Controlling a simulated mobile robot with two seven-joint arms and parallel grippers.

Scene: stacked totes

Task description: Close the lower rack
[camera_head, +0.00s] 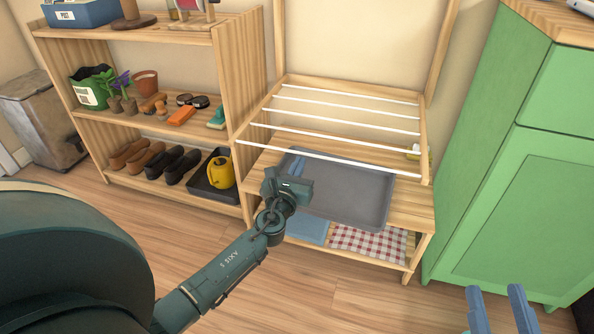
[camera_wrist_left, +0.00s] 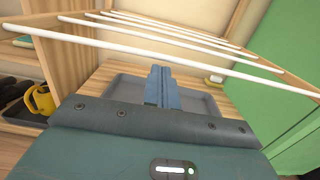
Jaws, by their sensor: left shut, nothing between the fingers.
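The lower rack (camera_head: 341,125) is a wooden frame with several white rods, tilted out from the wall unit over the grey tray. Its rods also cross the top of the left wrist view (camera_wrist_left: 190,44). My left gripper (camera_head: 296,164) is shut and empty, in front of the rack's near rod and over the tray's left part in the head view. In the left wrist view its two blue fingers (camera_wrist_left: 162,72) are together, below the nearest rod in the picture. My right gripper (camera_head: 494,290) is open and empty at the lower right, with its fingers apart.
The grey tray (camera_head: 345,195) lies on the wooden bench under the rack. A checked cloth (camera_head: 368,243) and a blue cloth (camera_head: 307,231) lie on the shelf below. A shelf with shoes and a yellow watering can (camera_head: 221,173) stands left; a green cabinet (camera_head: 520,190) stands right.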

